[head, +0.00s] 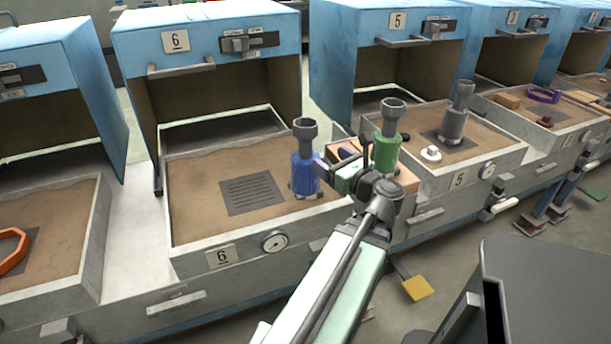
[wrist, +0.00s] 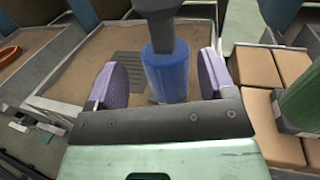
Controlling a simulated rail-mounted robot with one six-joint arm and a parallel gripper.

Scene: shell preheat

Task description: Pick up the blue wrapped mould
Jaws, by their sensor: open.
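The blue wrapped mould (head: 305,172) stands upright at the right end of station 6's sand tray (head: 190,257), with a grey funnel-shaped top. In the wrist view the blue mould (wrist: 167,72) is between the two purple finger pads of my gripper (wrist: 166,82). The pads are apart, with gaps showing on both sides of the mould. In the head view my gripper (head: 322,170) is at the mould's right side, partly hidden by my own wrist.
A green wrapped mould (head: 386,142) stands just right of my gripper, near tan blocks (wrist: 255,67). A grey mould (head: 455,112) stands in tray 5 beside a small white ring (head: 431,154). A dark grate (head: 252,193) lies left of the blue mould. Blue hoods (head: 208,30) rise behind the trays.

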